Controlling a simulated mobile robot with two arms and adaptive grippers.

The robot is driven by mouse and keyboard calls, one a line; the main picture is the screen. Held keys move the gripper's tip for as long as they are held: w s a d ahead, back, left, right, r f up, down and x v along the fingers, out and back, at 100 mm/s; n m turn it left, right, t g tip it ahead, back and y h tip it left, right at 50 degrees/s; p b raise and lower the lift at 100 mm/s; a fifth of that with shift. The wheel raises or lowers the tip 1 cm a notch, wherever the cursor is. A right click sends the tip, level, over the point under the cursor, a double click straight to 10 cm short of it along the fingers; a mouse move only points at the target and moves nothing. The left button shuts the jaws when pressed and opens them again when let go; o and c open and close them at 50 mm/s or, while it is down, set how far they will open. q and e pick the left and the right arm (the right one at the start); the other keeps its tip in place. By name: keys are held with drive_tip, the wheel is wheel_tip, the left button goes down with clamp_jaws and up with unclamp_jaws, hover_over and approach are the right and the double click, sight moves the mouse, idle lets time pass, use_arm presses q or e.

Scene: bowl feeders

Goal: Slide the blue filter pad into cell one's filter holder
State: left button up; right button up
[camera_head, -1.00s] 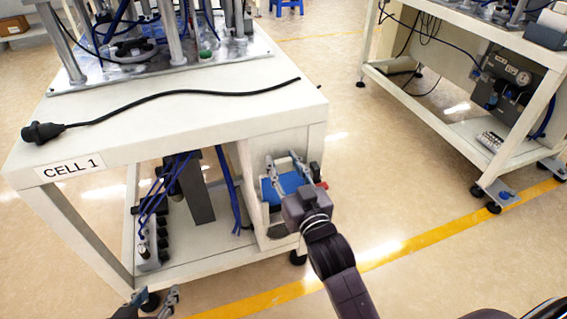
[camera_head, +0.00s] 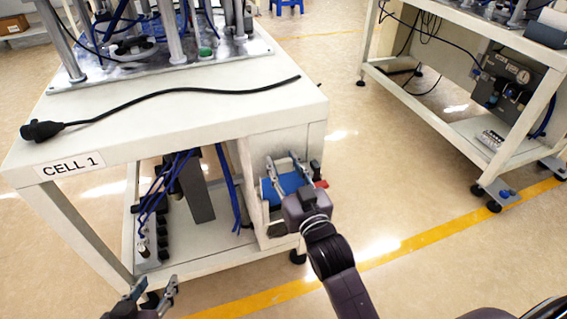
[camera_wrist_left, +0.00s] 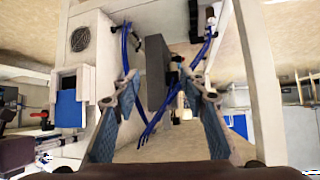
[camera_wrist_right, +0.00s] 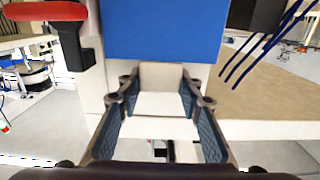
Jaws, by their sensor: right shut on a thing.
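The blue filter pad (camera_head: 287,185) sits at the filter holder (camera_head: 262,208), a pale open-fronted box on the right end of cell one's stand. In the left wrist view the pad (camera_wrist_left: 68,108) shows as a blue patch in the holder's opening. My right gripper (camera_head: 290,172) is at the pad; its wrist hides part of the holder. In the right wrist view its fingers (camera_wrist_right: 160,92) close on a pale piece at the near edge of the pad (camera_wrist_right: 160,32). I cannot tell how deep the pad sits. My left gripper (camera_head: 155,291) is open and empty, low in front of the stand.
A red-handled clamp or knob (camera_wrist_right: 45,12) stands close beside the holder. Blue hoses (camera_head: 228,190) hang under the tabletop (camera_head: 190,115), left of the holder. A black cable (camera_head: 170,95) lies on top. Open floor lies right of the stand.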

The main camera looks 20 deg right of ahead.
sight(284, 174)
drive_tip(key=shift+f, duration=0.35)
use_arm(q)
drive_tip(key=shift+w+d+r+t+h+b, duration=0.2)
drive_tip(key=shift+w+d+r+t, duration=0.25)
drive_tip(key=shift+w+r, duration=0.3)
drive_tip(key=shift+w+d+r+t+h+b, duration=0.1)
drive_tip(key=shift+w+d+r+t+b, duration=0.1)
drive_tip(key=shift+w+r+t, duration=0.5)
use_arm(e)
drive_tip(key=shift+f, duration=0.65)
use_arm(q)
drive_tip(key=shift+w+d+r+t, duration=0.1)
drive_tip(key=shift+r+t, duration=0.05)
drive_tip(key=shift+r, duration=0.3)
drive_tip(key=shift+w+d+r+t, duration=0.1)
drive_tip(key=shift+r, duration=0.35)
use_arm(e)
drive_tip(key=shift+f, duration=0.3)
use_arm(q)
drive_tip(key=shift+f, duration=0.1)
drive_tip(key=shift+r, duration=0.2)
use_arm(e)
drive_tip(key=shift+f, duration=0.15)
use_arm(q)
drive_tip(key=shift+w+d+r+t, duration=0.1)
drive_tip(key=shift+w+r+t, duration=0.1)
drive_tip(key=shift+r+t, duration=0.15)
use_arm(e)
drive_tip(key=shift+f, duration=0.15)
